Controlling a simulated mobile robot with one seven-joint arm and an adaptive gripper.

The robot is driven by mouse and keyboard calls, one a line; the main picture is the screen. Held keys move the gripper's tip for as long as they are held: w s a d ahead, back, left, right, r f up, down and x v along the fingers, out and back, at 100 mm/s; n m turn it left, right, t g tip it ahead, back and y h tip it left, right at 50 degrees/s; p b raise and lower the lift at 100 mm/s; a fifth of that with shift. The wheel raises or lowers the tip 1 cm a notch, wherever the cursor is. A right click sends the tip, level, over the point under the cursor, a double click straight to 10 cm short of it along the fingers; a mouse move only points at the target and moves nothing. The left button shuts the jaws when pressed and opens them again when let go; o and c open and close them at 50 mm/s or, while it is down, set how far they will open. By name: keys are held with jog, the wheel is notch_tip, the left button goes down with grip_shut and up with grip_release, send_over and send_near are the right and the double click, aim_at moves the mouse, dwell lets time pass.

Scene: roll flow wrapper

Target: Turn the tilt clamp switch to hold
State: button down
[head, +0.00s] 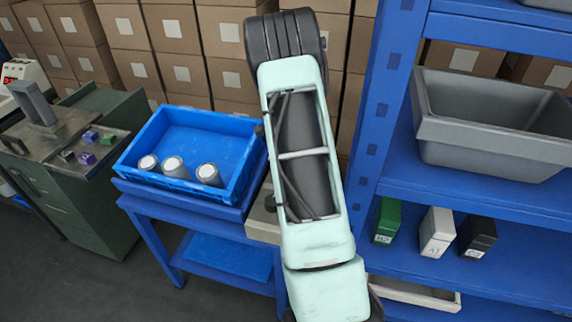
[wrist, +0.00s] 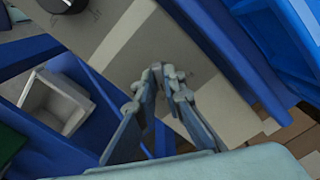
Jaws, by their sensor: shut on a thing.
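My gripper (wrist: 158,76) shows in the wrist view with its fingertips brought together at the face of a beige control box (wrist: 130,45). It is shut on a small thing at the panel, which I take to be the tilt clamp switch. The fingers cover the switch, so its setting cannot be read. Small faint markings lie on the panel around the fingertips.
A black round knob (wrist: 50,22) sits at the panel's upper left in the wrist view. A blue crate (head: 215,140) with white-topped cylinders stands left of my arm. A blue shelf (head: 470,190) with a grey bin (head: 480,150) stands close on the right. Cardboard boxes (head: 125,28) fill the back.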

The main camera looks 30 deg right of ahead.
jog(key=c, duration=2)
grip_release()
notch_tip(320, 180, up, 12)
jog(key=shift+r, duration=0.1)
